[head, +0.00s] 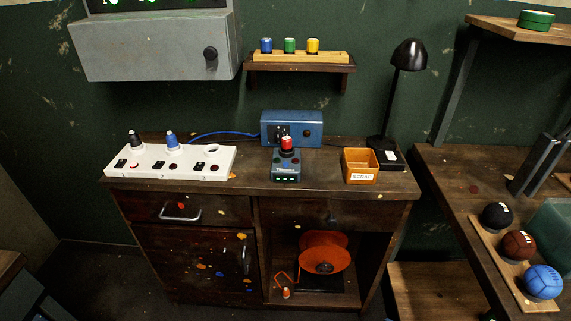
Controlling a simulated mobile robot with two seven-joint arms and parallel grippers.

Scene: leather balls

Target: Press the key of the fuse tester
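A small grey-blue device (286,170) with green lights on its front stands at the middle of the cabinet top; it looks like the fuse tester. A red-topped fuse-like piece (287,143) stands upright on it. A blue box (305,126) with dark parts on its face stands right behind, and a blue cable runs left from it. I cannot make out which part is the key, or whether it is pressed. Neither of my grippers shows in the head view.
A white strip (150,168) holds a black (136,142) and a blue piece (172,140); its right socket is empty. An orange SCRAP bin (361,177) and a black lamp (407,60) stand right. A shelf (300,67) above holds blue, green and yellow pieces. Balls lie far right.

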